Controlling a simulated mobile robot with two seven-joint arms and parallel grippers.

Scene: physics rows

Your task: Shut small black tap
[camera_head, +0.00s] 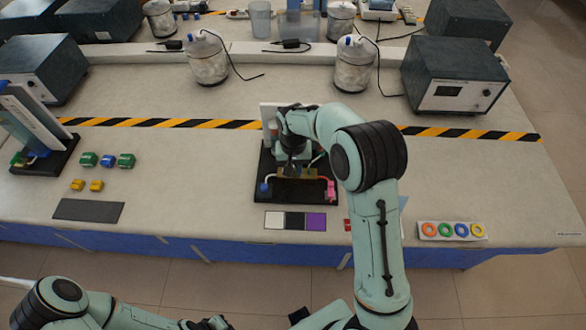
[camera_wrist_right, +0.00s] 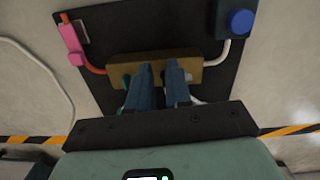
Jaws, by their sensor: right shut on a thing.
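A black board (camera_head: 290,190) stands on the bench with a brass block (camera_wrist_right: 192,70) on it. The right wrist view shows a pink clip (camera_wrist_right: 72,40) with a red tube at its left and a blue knob (camera_wrist_right: 240,22) with a white tube at its right. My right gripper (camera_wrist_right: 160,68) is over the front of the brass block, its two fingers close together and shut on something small. The small black tap is hidden by the fingers. A green part (camera_wrist_right: 127,80) shows beside the left finger. My left gripper (camera_head: 214,323) is low at the bottom edge, away from the bench; its jaws are unclear.
A tile strip (camera_head: 295,221) lies in front of the board, and a tray of coloured rings (camera_head: 451,231) is to the right. Green and yellow blocks (camera_head: 106,160) lie left. Jars (camera_head: 354,64) and a grey instrument (camera_head: 455,76) stand behind. Bench between board and blocks is clear.

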